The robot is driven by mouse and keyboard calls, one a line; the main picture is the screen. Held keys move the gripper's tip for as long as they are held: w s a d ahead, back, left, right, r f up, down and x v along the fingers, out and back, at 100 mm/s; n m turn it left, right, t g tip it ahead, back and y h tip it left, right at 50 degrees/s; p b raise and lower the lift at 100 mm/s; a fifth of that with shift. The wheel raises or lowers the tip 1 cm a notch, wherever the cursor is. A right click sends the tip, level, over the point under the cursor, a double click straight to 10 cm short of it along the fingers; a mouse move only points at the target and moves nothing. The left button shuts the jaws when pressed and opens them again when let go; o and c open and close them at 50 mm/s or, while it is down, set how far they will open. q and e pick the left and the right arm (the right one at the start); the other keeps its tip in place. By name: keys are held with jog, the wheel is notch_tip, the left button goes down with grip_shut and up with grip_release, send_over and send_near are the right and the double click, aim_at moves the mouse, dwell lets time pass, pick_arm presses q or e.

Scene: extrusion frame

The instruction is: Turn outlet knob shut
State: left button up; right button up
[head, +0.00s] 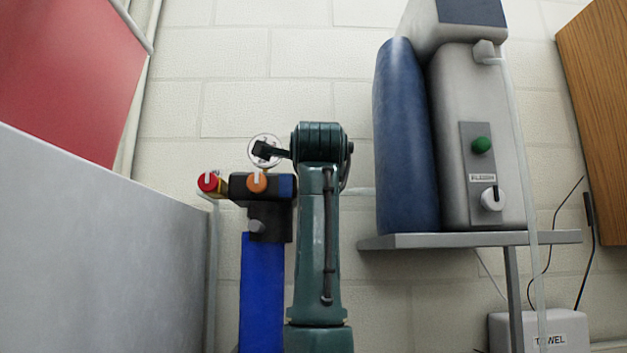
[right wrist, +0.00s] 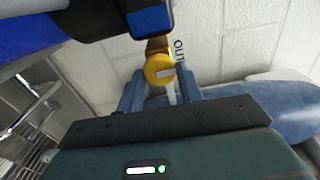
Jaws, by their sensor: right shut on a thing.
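The outlet knob (right wrist: 159,68) is a round yellow knob with a pale pointer mark, beside the letters "OUT" in the right wrist view. My right gripper (right wrist: 161,76) is shut on it, with one blue-grey finger on each side. The knob sits just below the blue end of a black valve block (right wrist: 105,15). In the head view my green right arm stands in front of this spot and hides the knob and the fingers. The valve block (head: 240,187) there carries a red knob (head: 207,182) and an orange knob (head: 257,181). My left gripper is not in view.
A blue cylinder (head: 262,300) stands under the valve block, with a round gauge (head: 269,139) above. At right, a shelf (head: 470,240) carries a grey machine (head: 460,130) and a blue padded roll (head: 400,140). A grey panel (head: 90,260) closes off the left.

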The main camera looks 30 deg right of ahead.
jog(key=shift+f, duration=0.1)
jog(key=o, duration=1)
jog(key=shift+c, duration=0.2)
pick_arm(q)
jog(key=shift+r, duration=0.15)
pick_arm(e)
jog(key=shift+s, duration=0.1)
pick_arm(q)
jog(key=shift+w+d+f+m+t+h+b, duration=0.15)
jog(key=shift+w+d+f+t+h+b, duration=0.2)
jog(key=shift+b, duration=0.75)
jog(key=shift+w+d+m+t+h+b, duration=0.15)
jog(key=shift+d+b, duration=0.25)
jog(key=shift+b, duration=0.65)
pick_arm(e)
jog(key=v, duration=1.3)
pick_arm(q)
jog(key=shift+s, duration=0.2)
